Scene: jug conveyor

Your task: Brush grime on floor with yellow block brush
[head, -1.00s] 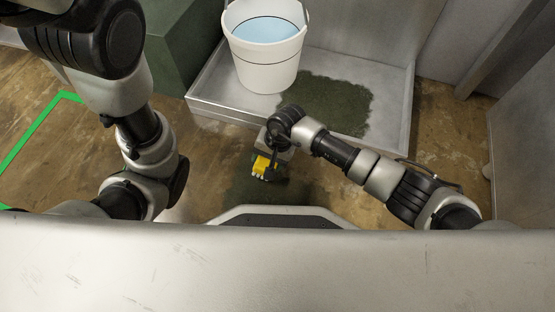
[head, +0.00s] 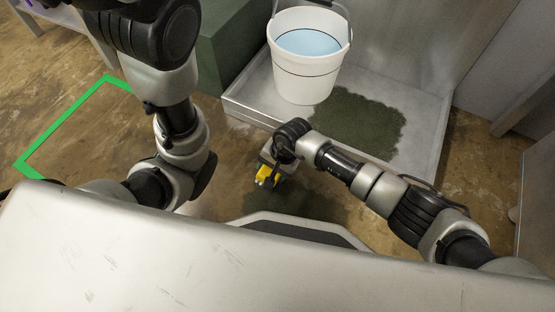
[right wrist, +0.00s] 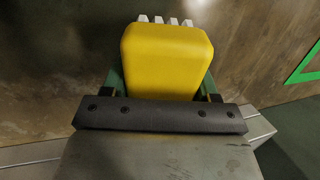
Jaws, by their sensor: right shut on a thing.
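The yellow block brush (head: 264,176) is in my right gripper (head: 270,165), low over the brown floor beside the front of the tray. In the right wrist view the brush (right wrist: 166,60) is a rounded yellow block between the fingers, with pale bristle tufts along its far edge. Whether the bristles touch the floor I cannot tell. A dark green grime patch (head: 285,202) lies on the floor just below and right of the brush, partly hidden by my base. My left arm shows at the left; its gripper is not in view.
A metal tray (head: 240,106) behind the brush holds a white bucket (head: 306,80) of water and has another dark green patch (head: 358,125). A green block (head: 228,45) stands left of it. A green floor outline (head: 65,128) marks open floor at left.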

